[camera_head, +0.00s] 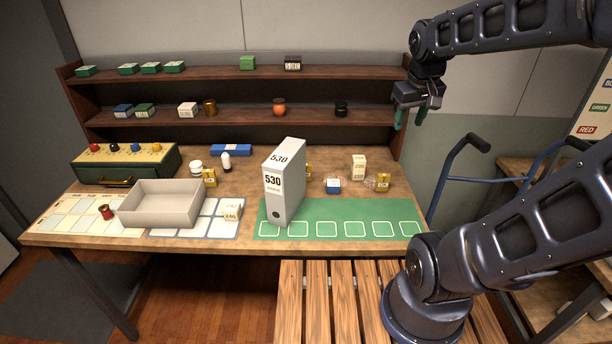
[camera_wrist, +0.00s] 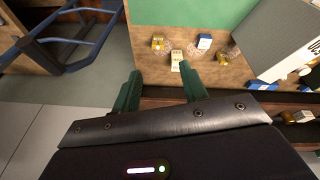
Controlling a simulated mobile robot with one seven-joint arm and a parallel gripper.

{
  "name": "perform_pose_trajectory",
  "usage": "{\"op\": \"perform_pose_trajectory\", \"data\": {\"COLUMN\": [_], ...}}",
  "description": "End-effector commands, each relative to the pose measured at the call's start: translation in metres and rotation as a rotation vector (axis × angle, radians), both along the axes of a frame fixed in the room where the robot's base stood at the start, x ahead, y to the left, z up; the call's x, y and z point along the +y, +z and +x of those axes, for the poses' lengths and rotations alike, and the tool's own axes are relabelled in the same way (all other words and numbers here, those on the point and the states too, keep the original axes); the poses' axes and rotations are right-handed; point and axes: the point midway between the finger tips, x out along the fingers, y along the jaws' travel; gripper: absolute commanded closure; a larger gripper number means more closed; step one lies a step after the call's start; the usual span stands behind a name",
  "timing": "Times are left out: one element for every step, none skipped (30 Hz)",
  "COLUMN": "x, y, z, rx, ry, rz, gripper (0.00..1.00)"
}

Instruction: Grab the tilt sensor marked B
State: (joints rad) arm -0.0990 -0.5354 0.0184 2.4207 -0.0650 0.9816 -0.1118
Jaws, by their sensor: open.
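My gripper (camera_head: 410,115) is open and empty, high above the right end of the bench; its two green fingers also show in the wrist view (camera_wrist: 160,90). No letter B can be read in either view, so I cannot tell which item is the tilt sensor.
A tall grey binder (camera_head: 285,182) marked 530 stands on the bench and hides part of what is behind it. A green mat (camera_head: 340,210) lies in front. A grey tray (camera_head: 160,205) is at left. A blue hand truck (camera_head: 475,185) stands right of the bench.

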Motion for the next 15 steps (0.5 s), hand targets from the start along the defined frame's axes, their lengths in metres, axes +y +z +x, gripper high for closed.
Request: {"op": "perform_pose_trajectory", "data": {"x": [0.006,0.01,0.014,0.017,0.021,0.026,0.03,0.034,0.039,0.043,0.048,0.054,0.058,0.063,0.069], "y": [-0.002,-0.003,-0.004,-0.005,-0.006,-0.008,-0.009,-0.011,-0.014,-0.016,-0.018,-0.021,-0.023,-0.026,-0.03], "z": [0.011,0.017,0.025,0.031,0.037,0.045,0.051,0.057,0.065,0.07,0.076,0.084,0.089,0.095,0.102], "rx": [0.022,0.032,0.046,0.055,0.065,0.08,0.089,0.099,0.112,0.123,0.133,0.148,0.157,0.167,0.181], "ry": [0.037,0.057,0.085,0.106,0.128,0.155,0.177,0.198,0.226,0.248,0.27,0.298,0.319,0.342,0.37], "rz": [-0.015,-0.025,-0.038,-0.047,-0.057,-0.07,-0.078,-0.088,-0.101,-0.11,-0.119,-0.131,-0.14,-0.149,-0.162], "gripper": [0.56,0.56,0.56,0.56,0.56,0.56,0.56,0.56,0.56,0.56,0.56,0.56,0.56,0.56,0.56]}}
